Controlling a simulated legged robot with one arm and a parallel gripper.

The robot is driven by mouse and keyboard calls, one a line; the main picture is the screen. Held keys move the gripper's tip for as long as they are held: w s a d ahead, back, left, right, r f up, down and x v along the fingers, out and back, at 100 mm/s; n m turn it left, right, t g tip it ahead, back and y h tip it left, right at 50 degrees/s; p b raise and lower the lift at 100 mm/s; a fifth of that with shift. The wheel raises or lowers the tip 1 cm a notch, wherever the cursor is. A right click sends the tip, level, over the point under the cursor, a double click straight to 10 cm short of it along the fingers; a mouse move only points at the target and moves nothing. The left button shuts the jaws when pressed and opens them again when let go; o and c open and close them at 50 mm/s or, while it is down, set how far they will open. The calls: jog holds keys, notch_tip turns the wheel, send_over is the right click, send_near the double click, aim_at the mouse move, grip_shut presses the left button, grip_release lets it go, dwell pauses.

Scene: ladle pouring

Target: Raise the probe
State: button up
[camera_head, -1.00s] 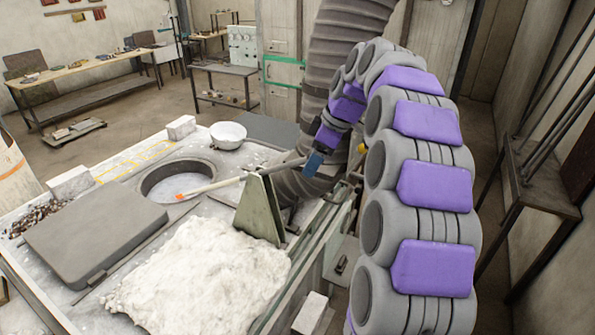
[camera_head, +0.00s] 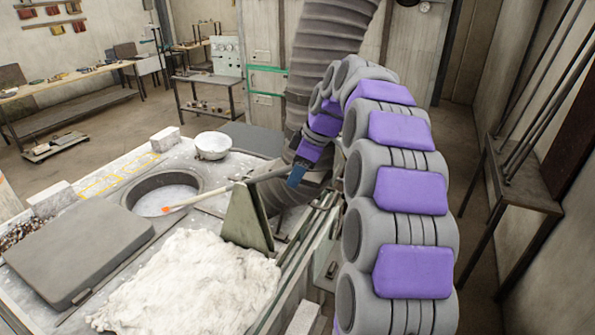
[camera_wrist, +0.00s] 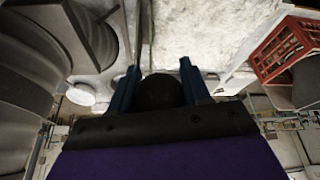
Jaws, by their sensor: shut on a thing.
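The probe (camera_head: 222,191) is a long pale rod with an orange tip, lying nearly level in the head view. Its orange tip appears over the near rim of the round furnace opening (camera_head: 160,197); I cannot tell whether it touches. My gripper (camera_head: 298,173) is shut on the probe's right end, to the right of a greenish upright plate (camera_head: 243,222). In the wrist view, the blue fingers of my gripper (camera_wrist: 160,82) stand on both sides of a dark round end (camera_wrist: 160,93). The rod beyond it is hidden there.
A white bowl (camera_head: 212,147) and a pale block (camera_head: 165,139) stand behind the opening. A grey slab (camera_head: 75,250) lies left, and a white powdery heap (camera_head: 190,285) in front. A thick ribbed duct (camera_head: 325,70) rises close behind my gripper.

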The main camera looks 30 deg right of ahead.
grip_shut()
notch_tip(320, 180, down, 10)
jog(key=s+d+t+y+b, duration=0.1)
jog(key=t+b, duration=0.3)
jog(key=b, duration=1.2)
jog(key=shift+s+d+y, duration=0.3)
jog(key=shift+s+y, duration=0.55)
jog(key=shift+y, duration=0.05)
jog(key=shift+f, duration=0.1)
jog(key=o, duration=0.5)
grip_release()
jog(key=o, duration=0.4)
jog(key=shift+d, duration=0.3)
jog(key=shift+c, duration=0.2)
